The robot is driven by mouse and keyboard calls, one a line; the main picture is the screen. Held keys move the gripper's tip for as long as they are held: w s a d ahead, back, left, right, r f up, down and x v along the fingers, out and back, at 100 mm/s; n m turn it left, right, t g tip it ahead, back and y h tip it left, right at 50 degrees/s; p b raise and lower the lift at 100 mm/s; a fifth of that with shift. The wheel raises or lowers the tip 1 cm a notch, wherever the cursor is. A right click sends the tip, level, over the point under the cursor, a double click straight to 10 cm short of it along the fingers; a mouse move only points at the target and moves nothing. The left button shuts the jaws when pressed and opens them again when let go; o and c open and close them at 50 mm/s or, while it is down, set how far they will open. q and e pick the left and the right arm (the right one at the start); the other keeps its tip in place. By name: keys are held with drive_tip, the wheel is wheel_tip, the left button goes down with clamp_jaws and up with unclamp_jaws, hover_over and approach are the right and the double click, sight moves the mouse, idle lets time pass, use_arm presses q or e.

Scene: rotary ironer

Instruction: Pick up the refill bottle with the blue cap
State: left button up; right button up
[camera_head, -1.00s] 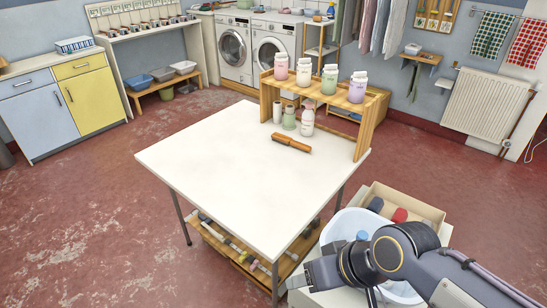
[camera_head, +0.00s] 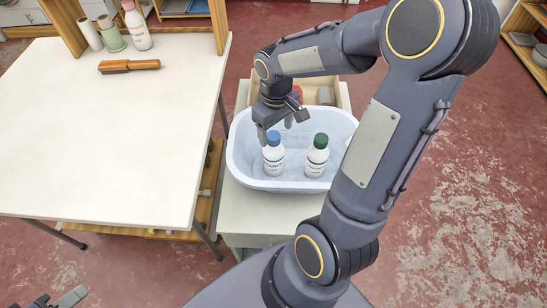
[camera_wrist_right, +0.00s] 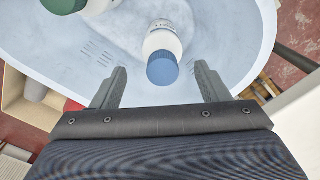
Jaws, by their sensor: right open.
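The refill bottle with the blue cap (camera_head: 273,156) stands in a pale blue tub, white with a printed label. It also shows in the right wrist view (camera_wrist_right: 163,55), between and just beyond the fingertips. My right gripper (camera_head: 276,131) is open and close above the blue cap, its fingers spread to either side; the fingers also show in the wrist view (camera_wrist_right: 160,78). A bottle with a green cap (camera_head: 316,157) stands to the right in the same tub. Part of my left gripper (camera_head: 66,299) shows at the lower left edge; its jaw state is unclear.
The tub (camera_head: 243,171) rests on a small white stand (camera_head: 240,218). A cardboard box (camera_head: 343,95) with dark and red items stands behind it. The white table (camera_head: 110,140) at left holds a brush (camera_head: 129,66) and is otherwise mostly clear in front.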

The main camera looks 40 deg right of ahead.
sight(274, 136)
drive_tip(key=f, duration=0.2)
drive_tip(key=f+b, duration=0.1)
drive_tip(key=f, duration=0.2)
drive_tip(key=shift+w+a, duration=0.1)
drive_tip(key=shift+w, duration=0.1)
drive_tip(key=c, duration=1.3)
